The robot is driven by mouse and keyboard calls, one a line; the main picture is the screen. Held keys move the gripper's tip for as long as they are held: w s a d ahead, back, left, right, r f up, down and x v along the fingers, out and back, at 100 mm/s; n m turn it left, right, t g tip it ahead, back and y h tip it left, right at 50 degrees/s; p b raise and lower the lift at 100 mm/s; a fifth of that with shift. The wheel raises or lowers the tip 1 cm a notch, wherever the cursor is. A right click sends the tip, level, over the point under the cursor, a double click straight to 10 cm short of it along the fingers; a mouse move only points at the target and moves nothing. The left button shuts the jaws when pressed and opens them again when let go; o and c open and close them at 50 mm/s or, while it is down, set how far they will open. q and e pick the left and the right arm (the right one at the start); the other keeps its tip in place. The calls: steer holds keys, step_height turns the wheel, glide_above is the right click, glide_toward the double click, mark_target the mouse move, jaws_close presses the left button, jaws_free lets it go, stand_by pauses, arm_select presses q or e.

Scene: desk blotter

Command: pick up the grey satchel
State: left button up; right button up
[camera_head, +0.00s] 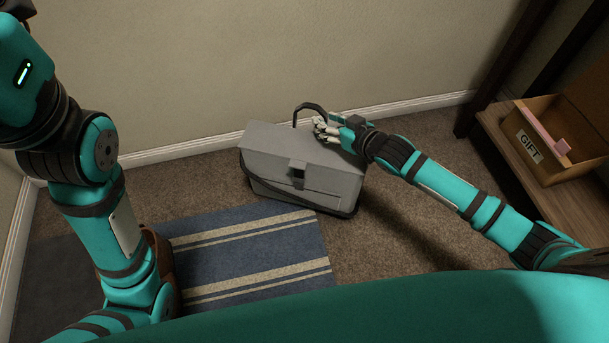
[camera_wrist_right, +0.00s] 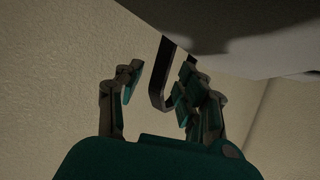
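The grey satchel (camera_head: 268,161) stands on the carpet near the wall, with a dark strap around its lower edge and a dark clasp on its front. Its dark looped handle (camera_head: 305,107) rises from the top. My right gripper (camera_head: 324,127) is at the top of the satchel beside the handle. In the right wrist view the gripper (camera_wrist_right: 155,88) has its fingers spread, and the dark handle (camera_wrist_right: 157,92) lies between them, closer to the right-hand fingers. The satchel's grey body (camera_wrist_right: 270,45) fills the upper right there. My left gripper is out of view; only its arm shows.
A blue striped rug (camera_head: 245,243) lies in front of the satchel. A wooden shelf (camera_head: 505,137) at the right holds a box (camera_head: 553,176) labelled GIFT. A brown object (camera_head: 162,262) is partly hidden behind my left arm. The wall is close behind the satchel.

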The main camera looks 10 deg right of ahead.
steer(key=shift+c, duration=0.2)
jaws_close()
